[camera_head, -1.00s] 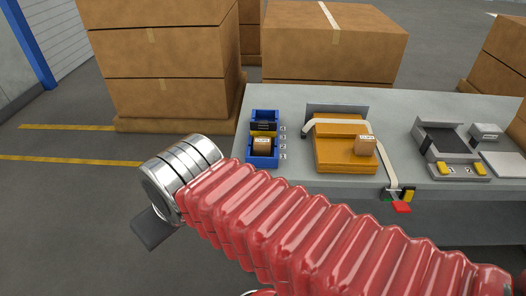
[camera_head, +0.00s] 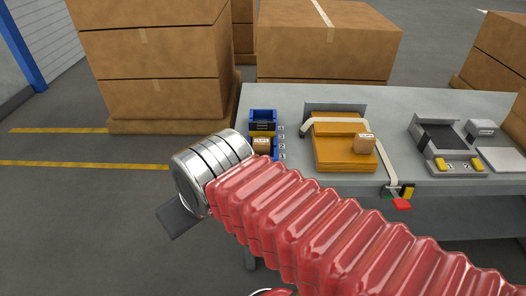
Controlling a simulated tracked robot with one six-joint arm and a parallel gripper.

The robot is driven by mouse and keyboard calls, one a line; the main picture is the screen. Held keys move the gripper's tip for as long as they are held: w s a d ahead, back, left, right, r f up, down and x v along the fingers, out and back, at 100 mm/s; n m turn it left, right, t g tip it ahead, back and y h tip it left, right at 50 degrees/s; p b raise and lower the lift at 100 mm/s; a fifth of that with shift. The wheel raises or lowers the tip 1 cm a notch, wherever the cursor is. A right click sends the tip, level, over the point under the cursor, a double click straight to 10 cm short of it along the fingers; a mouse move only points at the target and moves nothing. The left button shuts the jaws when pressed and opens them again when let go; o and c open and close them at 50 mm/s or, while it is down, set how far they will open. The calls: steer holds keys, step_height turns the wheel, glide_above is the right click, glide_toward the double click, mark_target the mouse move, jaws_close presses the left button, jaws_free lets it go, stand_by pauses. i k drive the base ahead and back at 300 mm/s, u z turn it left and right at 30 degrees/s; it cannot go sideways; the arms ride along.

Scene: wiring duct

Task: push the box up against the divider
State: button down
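A small brown cardboard box (camera_head: 262,143) with a white label sits in the blue tray (camera_head: 263,115) at the table's left end. A yellowish strip crosses the tray just behind the box; I cannot tell whether this is the divider or whether the box touches it. A second small labelled box (camera_head: 364,143) sits on the orange stack to the right. My silver wrist is in front of the tray's near left corner. A dark grey part of my gripper (camera_head: 180,217) shows beyond it, to the lower left. The fingers are not clear, and my arm hides part of the tray's near end.
Numbered tags stand along the tray's right side. An orange stack (camera_head: 345,154) under a pale strap lies mid-table, with red, green and yellow pieces at the front edge. A grey device (camera_head: 443,142) stands at right. Large cartons (camera_head: 160,62) stand behind.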

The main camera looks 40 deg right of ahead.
mark_target(261, 146)
steer(key=u, duration=0.05)
steer(key=i, duration=1)
steer(key=z, duration=0.05)
